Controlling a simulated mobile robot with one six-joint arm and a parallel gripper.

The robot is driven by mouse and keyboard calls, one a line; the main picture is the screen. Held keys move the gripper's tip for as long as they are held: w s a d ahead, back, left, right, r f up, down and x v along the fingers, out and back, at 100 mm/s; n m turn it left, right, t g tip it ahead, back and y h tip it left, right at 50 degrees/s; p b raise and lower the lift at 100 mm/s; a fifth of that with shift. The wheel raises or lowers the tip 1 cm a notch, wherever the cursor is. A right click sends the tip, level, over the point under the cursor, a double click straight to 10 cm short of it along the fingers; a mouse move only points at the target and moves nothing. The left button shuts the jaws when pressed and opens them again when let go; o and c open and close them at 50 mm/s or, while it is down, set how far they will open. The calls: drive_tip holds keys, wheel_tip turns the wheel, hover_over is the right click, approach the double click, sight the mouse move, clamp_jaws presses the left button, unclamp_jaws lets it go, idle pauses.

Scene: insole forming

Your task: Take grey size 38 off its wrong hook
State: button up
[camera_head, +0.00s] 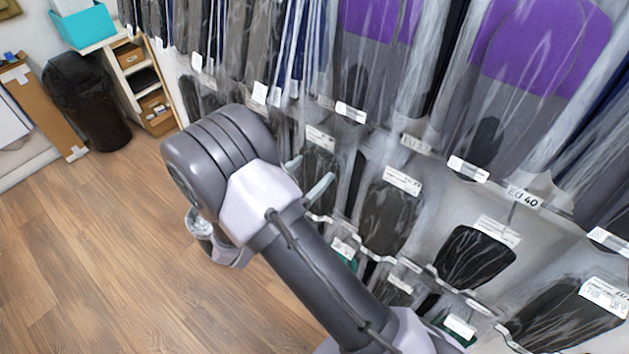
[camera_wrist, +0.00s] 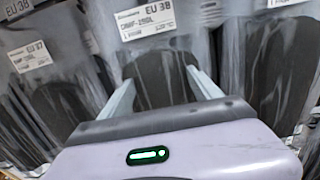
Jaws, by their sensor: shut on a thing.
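My gripper (camera_head: 311,172) reaches into the hanging packets on the wall rack. In the wrist view its two fingers (camera_wrist: 160,84) flank a clear packet with a dark grey insole (camera_wrist: 158,62) and a white label (camera_wrist: 145,20) reading EU 38. The fingers are shut on this packet, which also shows in the head view by its white label (camera_head: 320,137). Its hook is out of the wrist view, so I cannot tell whether the packet still hangs on it.
A packet labelled EU 37 (camera_wrist: 30,57) hangs to the left, and another dark packet (camera_wrist: 283,75) close on the right. In the head view, purple insoles (camera_head: 545,45) hang above and an EU 40 tag (camera_head: 524,197) sits on a rail. The wooden floor (camera_head: 110,250) at left is clear.

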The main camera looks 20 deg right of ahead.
drive_tip(key=shift+r, duration=0.25)
drive_tip(key=shift+s+a+r+p, duration=0.25)
drive_tip(key=shift+a+r+p, duration=0.2)
drive_tip(key=shift+r+p, duration=0.15)
drive_tip(key=p+v, duration=0.3)
drive_tip(key=v, duration=1.4)
drive_tip(key=shift+d, duration=0.1)
